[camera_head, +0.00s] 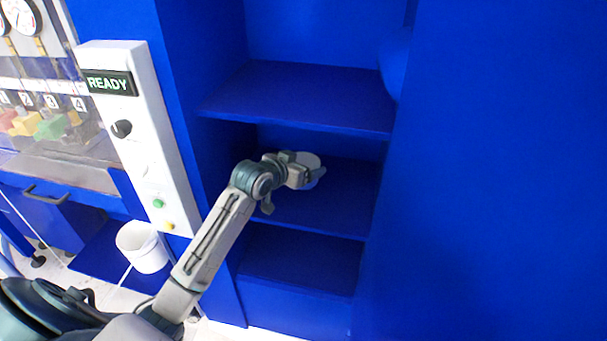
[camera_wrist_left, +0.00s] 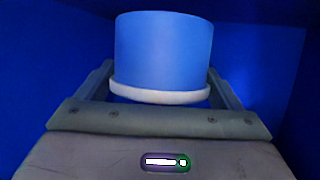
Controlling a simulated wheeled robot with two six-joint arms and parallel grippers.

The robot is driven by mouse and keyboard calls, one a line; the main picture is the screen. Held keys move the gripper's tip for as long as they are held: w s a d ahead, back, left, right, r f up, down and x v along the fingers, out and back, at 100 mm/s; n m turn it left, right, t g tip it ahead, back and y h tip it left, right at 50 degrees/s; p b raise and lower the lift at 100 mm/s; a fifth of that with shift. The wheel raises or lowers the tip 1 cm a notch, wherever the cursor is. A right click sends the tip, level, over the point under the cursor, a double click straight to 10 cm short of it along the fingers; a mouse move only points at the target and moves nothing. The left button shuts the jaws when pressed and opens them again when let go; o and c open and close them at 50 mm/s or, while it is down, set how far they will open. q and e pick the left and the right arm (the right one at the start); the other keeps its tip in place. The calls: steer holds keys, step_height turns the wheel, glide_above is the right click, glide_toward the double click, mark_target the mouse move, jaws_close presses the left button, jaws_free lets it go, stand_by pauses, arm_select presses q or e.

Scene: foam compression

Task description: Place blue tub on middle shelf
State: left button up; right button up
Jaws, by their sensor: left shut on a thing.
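The blue tub (camera_wrist_left: 163,52) with a white rim sits between the fingers of my left gripper (camera_wrist_left: 160,88) in the left wrist view. In the head view, my left gripper (camera_head: 308,178) reaches into the blue cabinet at the height of the middle shelf (camera_head: 340,196). My left gripper is shut on the tub. I cannot tell whether the tub touches the shelf. My right gripper is not in view.
An upper shelf (camera_head: 300,97) lies above my gripper and a lower shelf (camera_head: 302,262) below it. Cabinet walls stand close on both sides. To the left are a white control panel (camera_head: 135,130) reading READY and a white bucket (camera_head: 143,247).

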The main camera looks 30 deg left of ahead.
arm_select(q)
steer(key=f, duration=0.3)
steer(key=shift+w+d+f+p, duration=0.1)
steer(key=shift+w+f+p, duration=0.2)
steer(key=shift+w+p, duration=0.05)
steer(key=shift+s+f, duration=0.15)
steer(key=shift+f, duration=0.2)
steer(key=shift+f, duration=0.1)
steer(key=o, duration=1)
steer(key=shift+o, duration=0.2)
steer(key=b+v, duration=0.1)
steer(key=v, duration=0.9)
steer(key=shift+b, duration=0.35)
steer(key=shift+v, duration=1)
